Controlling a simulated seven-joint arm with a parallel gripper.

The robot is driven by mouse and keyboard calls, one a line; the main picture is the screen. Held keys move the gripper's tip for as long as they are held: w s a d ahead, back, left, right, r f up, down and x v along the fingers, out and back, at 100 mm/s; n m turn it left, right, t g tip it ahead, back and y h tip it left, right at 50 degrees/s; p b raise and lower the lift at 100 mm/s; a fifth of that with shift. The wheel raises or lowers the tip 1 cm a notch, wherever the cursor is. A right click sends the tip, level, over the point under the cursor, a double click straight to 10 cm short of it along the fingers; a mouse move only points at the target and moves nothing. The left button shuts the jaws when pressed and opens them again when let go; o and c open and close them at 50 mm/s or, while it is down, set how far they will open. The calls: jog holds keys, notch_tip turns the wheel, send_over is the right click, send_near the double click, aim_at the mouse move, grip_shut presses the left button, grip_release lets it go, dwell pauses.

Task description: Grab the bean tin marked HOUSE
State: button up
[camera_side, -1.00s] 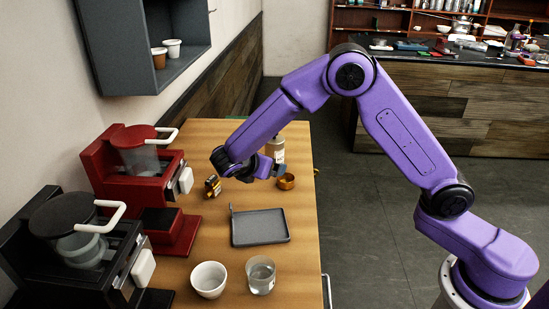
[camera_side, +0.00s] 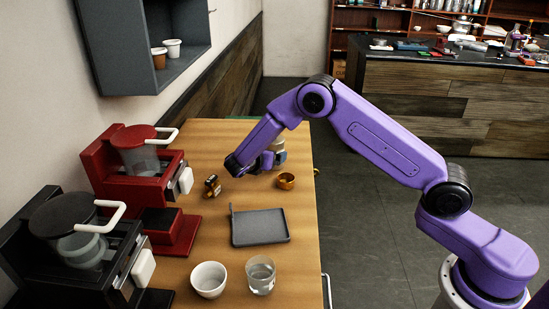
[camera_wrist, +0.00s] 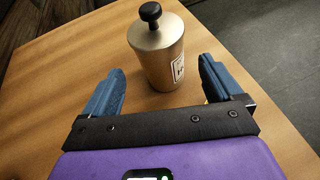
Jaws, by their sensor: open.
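The bean tin (camera_wrist: 157,55) is a tan-gold canister with a black knob on its lid. It stands upright on the wooden table in the wrist view. A label shows edge-on at its right side, and I cannot read its mark. My gripper (camera_wrist: 160,85) is open, its two blue fingers pointing toward the tin, one at each side of its lower part in the picture. I see no contact. In the side view the tin (camera_side: 279,144) shows at the far end of the table, partly hidden by my gripper (camera_side: 273,161).
An orange-brown ring-shaped cup (camera_side: 285,181) and a small gold and dark part (camera_side: 212,186) are near my gripper. A grey tray (camera_side: 260,241), white bowl (camera_side: 209,280) and glass (camera_side: 261,276) stand nearer. Red (camera_side: 120,180) and black (camera_side: 65,270) brewers line the left.

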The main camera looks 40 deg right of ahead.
jog(key=shift+x, duration=3.25)
jog(key=c, duration=1.2)
